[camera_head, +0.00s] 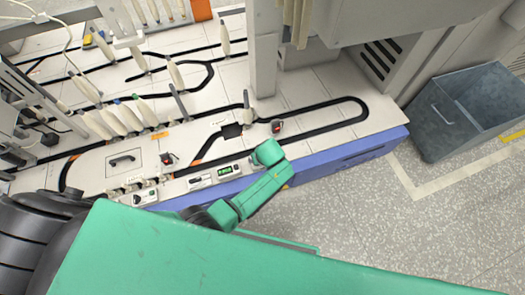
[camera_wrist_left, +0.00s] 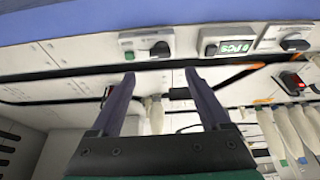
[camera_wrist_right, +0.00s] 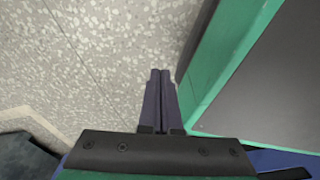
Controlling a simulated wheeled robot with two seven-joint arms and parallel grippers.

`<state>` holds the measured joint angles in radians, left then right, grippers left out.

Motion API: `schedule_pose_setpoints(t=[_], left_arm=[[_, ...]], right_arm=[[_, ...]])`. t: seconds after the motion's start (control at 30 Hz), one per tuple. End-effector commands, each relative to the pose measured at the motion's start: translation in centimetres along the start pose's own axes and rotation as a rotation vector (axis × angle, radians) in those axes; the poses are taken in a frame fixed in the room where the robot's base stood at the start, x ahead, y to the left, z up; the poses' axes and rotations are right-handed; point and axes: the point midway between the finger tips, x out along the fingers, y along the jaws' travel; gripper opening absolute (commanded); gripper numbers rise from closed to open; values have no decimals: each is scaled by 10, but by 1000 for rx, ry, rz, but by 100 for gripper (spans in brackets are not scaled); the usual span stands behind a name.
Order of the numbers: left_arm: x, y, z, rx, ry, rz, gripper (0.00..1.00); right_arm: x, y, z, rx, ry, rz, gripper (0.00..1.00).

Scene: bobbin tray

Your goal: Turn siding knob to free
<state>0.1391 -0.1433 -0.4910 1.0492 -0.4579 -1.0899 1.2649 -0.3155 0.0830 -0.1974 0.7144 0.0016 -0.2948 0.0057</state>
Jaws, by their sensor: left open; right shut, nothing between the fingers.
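Several control boxes line the table's front edge. In the left wrist view, one box with a black knob (camera_wrist_left: 160,48) and green mark lies just beyond my left fingertips. Another black knob box (camera_wrist_left: 295,44) lies right of a green display (camera_wrist_left: 232,46); it also shows in the head view (camera_head: 200,181). A further knob box (camera_head: 145,198) is farther left. Labels are too small to tell which is the siding knob. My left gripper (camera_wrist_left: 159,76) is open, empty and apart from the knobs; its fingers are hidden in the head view. My right gripper (camera_wrist_right: 161,74) is shut and empty over the floor.
The white table (camera_head: 315,90) carries black track loops, several upright bobbins (camera_head: 118,118) and red-marked devices (camera_head: 277,126). A machine column (camera_head: 264,50) stands behind. A grey bin (camera_head: 470,110) stands on the floor at right. The table's right end is clear.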

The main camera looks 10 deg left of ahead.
Motion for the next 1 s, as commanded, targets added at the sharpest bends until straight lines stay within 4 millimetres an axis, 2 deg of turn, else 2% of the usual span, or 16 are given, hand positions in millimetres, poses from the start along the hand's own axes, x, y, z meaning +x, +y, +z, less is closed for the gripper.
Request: schedule_pose_setpoints(t=[0.03, 0.1, 0.27, 0.87, 0.97, 1.0], left_arm=[[-21, 0, -4, 0, -1, 1, 80], [-39, 0, -5, 0, -2, 1, 80], [-59, 0, -2, 0, -2, 0, 80], [-59, 0, 0, 0, 0, 0, 80], [-56, -7, 6, 28, -18, -1, 80], [-51, -17, 14, 65, -41, -1, 80]], right_arm=[[-19, 0, 7, -5, -3, 0, 0], [-37, 0, 13, -8, -3, 0, 0], [-56, 1, 13, -9, -2, 0, 0], [-56, 0, 13, -8, -4, 0, 0], [-61, 1, 13, -8, -4, 0, 0], [-66, 1, 12, -8, -4, -1, 0]])
